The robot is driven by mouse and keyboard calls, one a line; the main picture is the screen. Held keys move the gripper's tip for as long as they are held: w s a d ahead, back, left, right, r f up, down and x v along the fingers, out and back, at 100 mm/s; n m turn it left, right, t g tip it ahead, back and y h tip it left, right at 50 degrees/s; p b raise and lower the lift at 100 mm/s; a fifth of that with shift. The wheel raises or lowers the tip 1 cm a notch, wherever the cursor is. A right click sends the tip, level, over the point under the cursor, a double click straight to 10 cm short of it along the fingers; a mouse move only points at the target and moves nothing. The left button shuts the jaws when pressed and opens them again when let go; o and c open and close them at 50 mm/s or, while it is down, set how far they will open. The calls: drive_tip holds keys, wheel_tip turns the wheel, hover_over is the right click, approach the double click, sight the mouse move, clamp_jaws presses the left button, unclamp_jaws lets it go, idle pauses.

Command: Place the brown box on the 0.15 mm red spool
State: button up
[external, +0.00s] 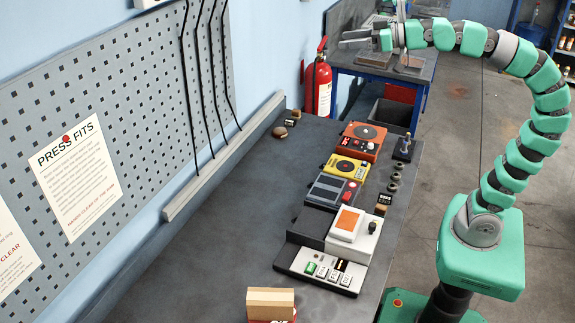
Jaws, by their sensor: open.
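My gripper (356,39) is at the top of the external view, pointing left with its two fingers apart. It is high up and empty, away from the bench items. A light brown block-shaped box (270,297) stands at the bottom edge, with a red part with pale lettering (262,321) under it, mostly cut off by the frame. Small brown round pieces lie at the far left of the bench, one here (279,132) and one farther back (296,114). I cannot make out a 0.15 mm label or tell which thing is the red spool.
On the dark bench (215,235) stand a red unit (362,139), a yellow unit (345,168), a grey unit (328,190) and a white unit with an orange panel (349,222). A fire extinguisher (318,85) stands behind. The bench's left part is clear.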

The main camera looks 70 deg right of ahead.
drive_tip(key=s+d+r+m+h, duration=0.1)
drive_tip(key=s+d+r+h, duration=0.1)
drive_tip(key=d, duration=0.6)
drive_tip(key=shift+s+d+r+m+h, duration=0.25)
drive_tip(key=shift+s+d+h, duration=0.2)
drive_tip(key=shift+s, duration=0.7)
drive_tip(key=shift+a, duration=0.1)
